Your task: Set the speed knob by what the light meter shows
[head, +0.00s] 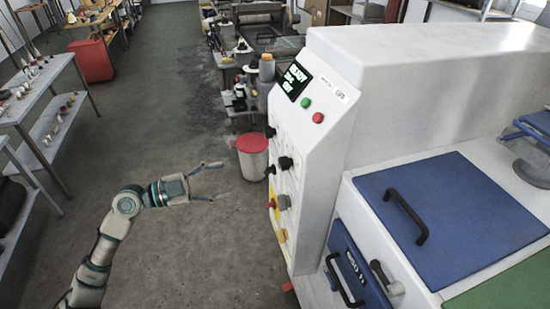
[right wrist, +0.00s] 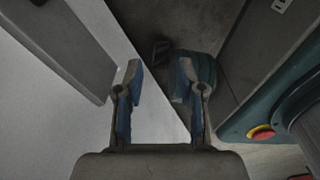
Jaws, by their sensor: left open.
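A white machine's sloped control panel (head: 303,145) fills the middle of the head view. Near its top is a black display (head: 293,81) with green text, too small to read surely. Several black knobs stick out from its left side, among them an upper knob (head: 270,131) and a middle knob (head: 286,162); I cannot tell which one sets speed. I cannot make out a light meter for certain. My left gripper (head: 219,180) is open and empty, left of the panel and apart from it. My right gripper (right wrist: 158,80) is open in the right wrist view, with nothing between its fingers.
A green button (head: 306,103) and a red button (head: 317,118) sit below the display. A bin with a red lid (head: 252,143) stands behind the left gripper. A blue lid (head: 450,210) with a black handle lies right of the panel.

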